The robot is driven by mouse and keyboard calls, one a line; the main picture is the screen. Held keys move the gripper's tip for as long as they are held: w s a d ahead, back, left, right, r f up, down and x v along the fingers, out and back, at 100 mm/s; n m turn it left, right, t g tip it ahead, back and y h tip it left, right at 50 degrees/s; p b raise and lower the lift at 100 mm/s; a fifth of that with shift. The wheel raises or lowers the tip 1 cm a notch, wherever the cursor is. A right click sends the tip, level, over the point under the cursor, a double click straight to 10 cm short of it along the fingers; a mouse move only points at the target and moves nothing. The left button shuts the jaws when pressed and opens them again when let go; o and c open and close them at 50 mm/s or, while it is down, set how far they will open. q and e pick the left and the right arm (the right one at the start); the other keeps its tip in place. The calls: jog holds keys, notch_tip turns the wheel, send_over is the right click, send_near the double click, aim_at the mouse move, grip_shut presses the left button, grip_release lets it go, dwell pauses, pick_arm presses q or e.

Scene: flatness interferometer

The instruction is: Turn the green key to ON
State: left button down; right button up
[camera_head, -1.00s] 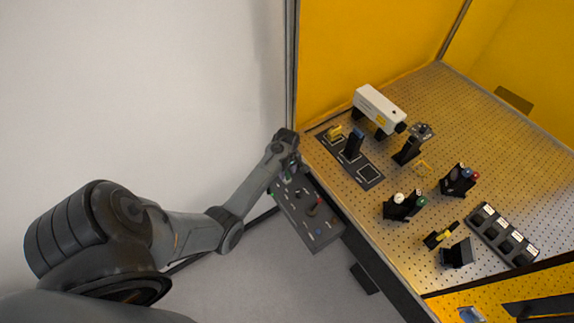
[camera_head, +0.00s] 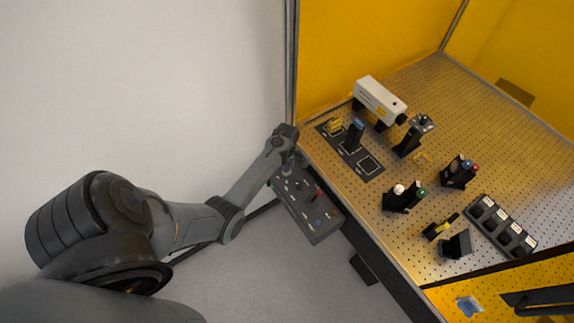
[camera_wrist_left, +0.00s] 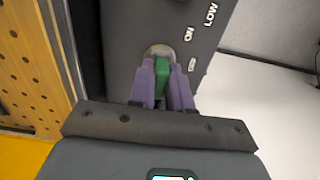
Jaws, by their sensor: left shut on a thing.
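The green key (camera_wrist_left: 162,74) sits in a round metal lock on the dark control panel, seen in the left wrist view. My left gripper (camera_wrist_left: 162,82) has its purple fingers on both sides of the key and is shut on it. The word ON is printed on the panel to the right of and above the lock, with LOW beyond it. In the head view the left gripper (camera_head: 288,165) is at the far left end of the control panel (camera_head: 318,230), and the key is hidden there. My right gripper is not in view.
The perforated optical table (camera_head: 470,115) lies to the right of the panel. It carries a white laser box (camera_head: 378,97), several black mounts and a dark tray (camera_head: 501,228). Yellow walls stand behind. The floor left of the panel is clear.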

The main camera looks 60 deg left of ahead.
pick_arm(q)
jog(key=shift+r+n+p, duration=0.1)
jog(key=shift+n+p, duration=0.3)
jog(key=shift+n, duration=0.7)
